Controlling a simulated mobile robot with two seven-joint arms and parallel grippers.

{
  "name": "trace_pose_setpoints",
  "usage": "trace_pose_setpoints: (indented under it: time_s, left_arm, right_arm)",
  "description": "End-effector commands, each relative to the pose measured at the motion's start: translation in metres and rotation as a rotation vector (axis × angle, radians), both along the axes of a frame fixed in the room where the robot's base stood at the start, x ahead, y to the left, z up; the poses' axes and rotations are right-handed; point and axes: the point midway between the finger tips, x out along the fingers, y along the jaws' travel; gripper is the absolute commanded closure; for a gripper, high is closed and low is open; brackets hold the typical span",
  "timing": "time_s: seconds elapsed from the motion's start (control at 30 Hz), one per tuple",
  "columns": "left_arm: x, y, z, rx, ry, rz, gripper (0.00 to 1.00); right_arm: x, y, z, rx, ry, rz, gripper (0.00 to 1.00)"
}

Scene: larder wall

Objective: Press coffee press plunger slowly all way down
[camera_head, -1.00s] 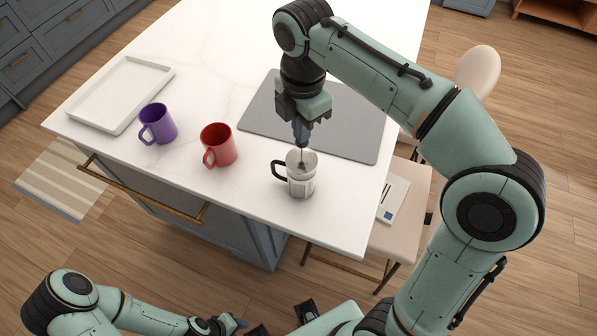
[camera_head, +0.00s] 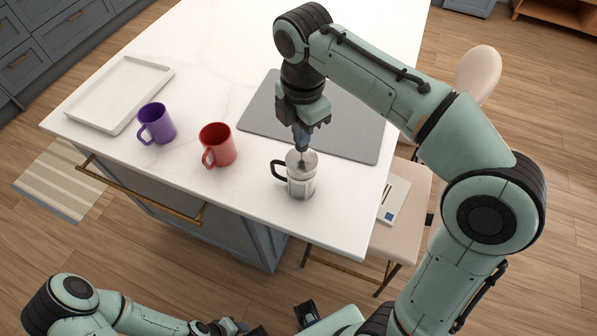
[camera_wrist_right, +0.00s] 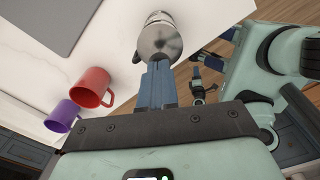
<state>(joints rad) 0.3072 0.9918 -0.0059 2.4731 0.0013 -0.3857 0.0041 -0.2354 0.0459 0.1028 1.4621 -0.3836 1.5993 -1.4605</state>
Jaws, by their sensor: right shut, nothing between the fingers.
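The coffee press (camera_head: 300,186) stands upright on the white counter near its front edge, with a metal lid, clear body and black handle to the left. My right gripper (camera_head: 302,150) points down right over the lid, shut and empty. Its blue fingertips are at the top of the plunger and hide the knob; whether they touch it I cannot tell. In the right wrist view the press's round metal lid (camera_wrist_right: 160,38) lies just beyond the shut fingertips (camera_wrist_right: 158,66). My left gripper (camera_head: 238,327) is low at the bottom edge of the head view, away from the counter, its jaws unclear.
A red mug (camera_head: 217,146) and a purple mug (camera_head: 157,124) stand left of the press. A white tray (camera_head: 120,92) lies at the far left. A grey mat (camera_head: 350,140) lies behind the press. A beige chair (camera_head: 405,225) stands right of the counter.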

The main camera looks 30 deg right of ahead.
Motion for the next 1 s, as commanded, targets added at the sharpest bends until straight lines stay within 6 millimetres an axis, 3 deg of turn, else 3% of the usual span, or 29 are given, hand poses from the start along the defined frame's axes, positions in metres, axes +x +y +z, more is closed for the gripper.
trace_pose_setpoints:
  time_s: [1.0]
  left_arm:
    - [-0.006,0.0,-0.011,0.0,0.007,0.0,0.57]
  right_arm:
    - [0.0,0.0,-0.018,-0.001,0.003,0.0,1.0]
